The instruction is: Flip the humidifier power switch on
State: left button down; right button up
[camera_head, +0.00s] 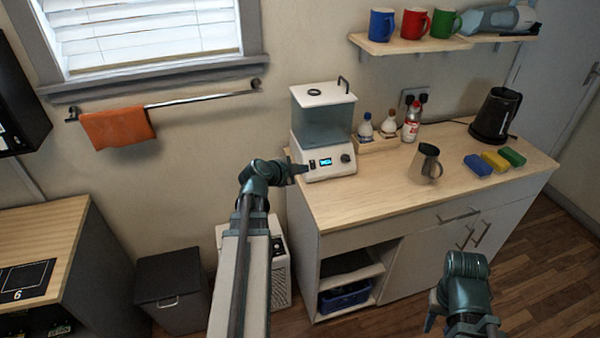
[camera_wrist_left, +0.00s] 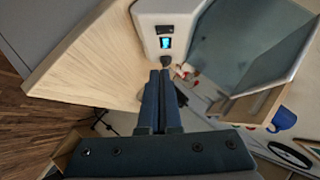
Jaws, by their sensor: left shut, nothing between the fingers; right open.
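The humidifier (camera_head: 322,128) is a white unit with a clear grey tank, upright at the counter's left end. Its front has a lit blue display (camera_head: 325,162) and a dark round knob (camera_head: 346,158). In the left wrist view, a small dark switch (camera_wrist_left: 166,29) sits on the far side of the display (camera_wrist_left: 165,43) from the knob (camera_wrist_left: 166,61). My left gripper (camera_head: 302,169) is shut and empty, close to the left of the front panel; I cannot tell whether it touches. Its fingers (camera_wrist_left: 160,74) point at the panel. My right gripper (camera_head: 431,318) is open, low in front of the cabinet.
The wooden counter (camera_head: 390,190) holds a bottle caddy (camera_head: 378,142), a metal pitcher (camera_head: 425,163), a black kettle (camera_head: 495,115) and coloured sponges (camera_head: 495,160). A shelf with mugs (camera_head: 416,22) is above. The counter directly right of the humidifier's front is clear.

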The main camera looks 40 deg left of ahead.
pick_arm(q)
jog(key=b, duration=0.3)
send_near(316, 168)
jog(key=w+d, duration=0.2)
jog(key=w, duration=0.2)
jog(key=shift+w+a+f+b, duration=0.25)
jog(key=shift+a+f+b, duration=0.05)
jog(key=shift+f+b, duration=0.3)
jog(key=shift+w+a+f+b, duration=0.2)
jog(key=shift+a+f+b, duration=0.05)
jog(key=shift+f+b, duration=0.3)
jog(key=shift+w+a+f, duration=0.2)
jog(key=shift+a+f, duration=0.05)
jog(key=shift+a, duration=0.05)
jog(key=shift+r, duration=0.1)
jog(key=shift+w+a+f+b, duration=0.1)
jog(key=shift+f+b, duration=0.25)
jog(key=shift+b, duration=0.15)
jog(key=shift+r, duration=0.2)
